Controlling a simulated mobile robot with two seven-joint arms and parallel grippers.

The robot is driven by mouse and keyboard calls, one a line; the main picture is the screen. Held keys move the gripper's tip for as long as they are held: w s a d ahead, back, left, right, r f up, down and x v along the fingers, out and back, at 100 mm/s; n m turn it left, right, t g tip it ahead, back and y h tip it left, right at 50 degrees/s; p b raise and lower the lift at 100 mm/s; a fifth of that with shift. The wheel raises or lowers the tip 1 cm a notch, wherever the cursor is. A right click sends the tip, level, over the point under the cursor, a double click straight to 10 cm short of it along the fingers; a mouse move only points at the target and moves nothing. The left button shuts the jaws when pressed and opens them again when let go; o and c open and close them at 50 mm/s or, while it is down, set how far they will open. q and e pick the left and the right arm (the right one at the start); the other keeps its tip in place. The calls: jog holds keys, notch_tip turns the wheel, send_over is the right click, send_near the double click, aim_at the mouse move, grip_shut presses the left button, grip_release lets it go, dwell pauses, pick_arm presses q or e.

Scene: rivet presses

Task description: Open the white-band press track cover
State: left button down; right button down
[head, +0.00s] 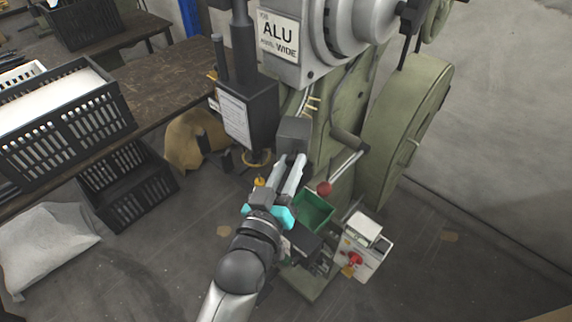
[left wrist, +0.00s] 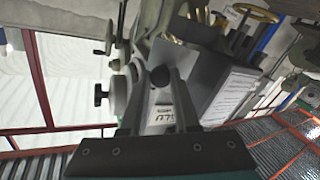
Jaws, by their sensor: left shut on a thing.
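A green press (head: 345,110) with a sign reading ALU and WIDE stands at upper centre in the head view. A grey box-like cover (head: 294,130) sits low on its front, beside brass-coloured rails. I cannot make out a white band on it. My left gripper (head: 292,162) reaches up to the lower edge of this cover. In the left wrist view my left gripper (left wrist: 159,72) is shut on a small dark rounded part (left wrist: 160,77), which looks like the cover's knob; the fingers partly hide it. The cover looks down. My right gripper is in neither view.
A dark box with a paper label (head: 248,115) hangs left of the cover. A table with black crates (head: 65,125) stands left.

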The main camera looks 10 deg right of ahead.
pick_arm(q)
jog(key=shift+f, duration=0.1)
jog(key=c, duration=1.1)
grip_release()
jog(key=o, duration=0.4)
jog(key=shift+b+v, duration=0.8)
jog(key=shift+v, duration=6.85)
jog(key=shift+a, duration=0.1)
jog(key=shift+c, duration=0.2)
